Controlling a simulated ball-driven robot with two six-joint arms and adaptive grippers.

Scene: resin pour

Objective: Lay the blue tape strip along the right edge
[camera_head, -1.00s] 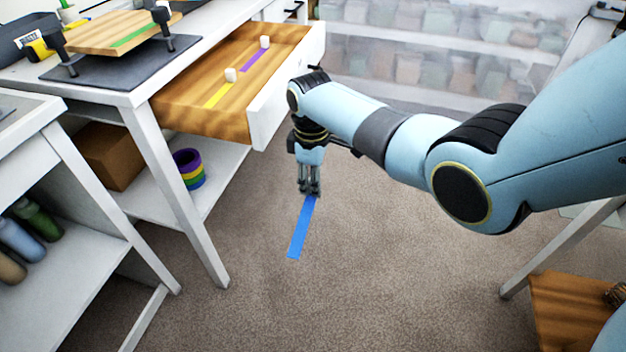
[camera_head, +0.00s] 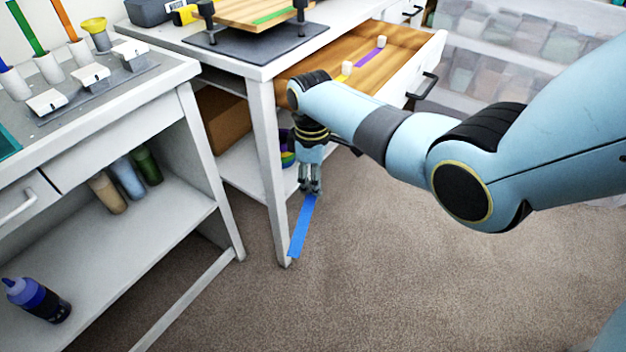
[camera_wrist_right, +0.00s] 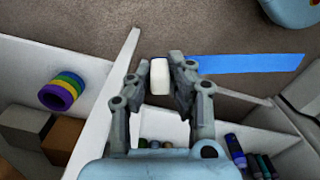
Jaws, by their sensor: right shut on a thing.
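My right gripper (camera_head: 310,191) is shut on the white grip block (camera_wrist_right: 160,77) of the blue tape strip (camera_head: 302,228). The strip hangs free below the fingers in the head view, in front of the white desk leg; in the right wrist view the strip (camera_wrist_right: 250,63) reaches out to the right. A wooden board (camera_head: 245,8) with a green strip (camera_head: 275,16) on it is clamped on a dark mat (camera_head: 258,44) on the desk, cut off by the top of the view. My left gripper is not in view.
An open wooden drawer (camera_head: 405,36) holds a purple strip (camera_head: 372,54) and a yellow strip with white blocks. A white bench (camera_head: 120,105) with cups stands at the left, bottles on its lower shelf. Tape rolls (camera_wrist_right: 62,91) sit on the desk's shelf. Carpet at the right is free.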

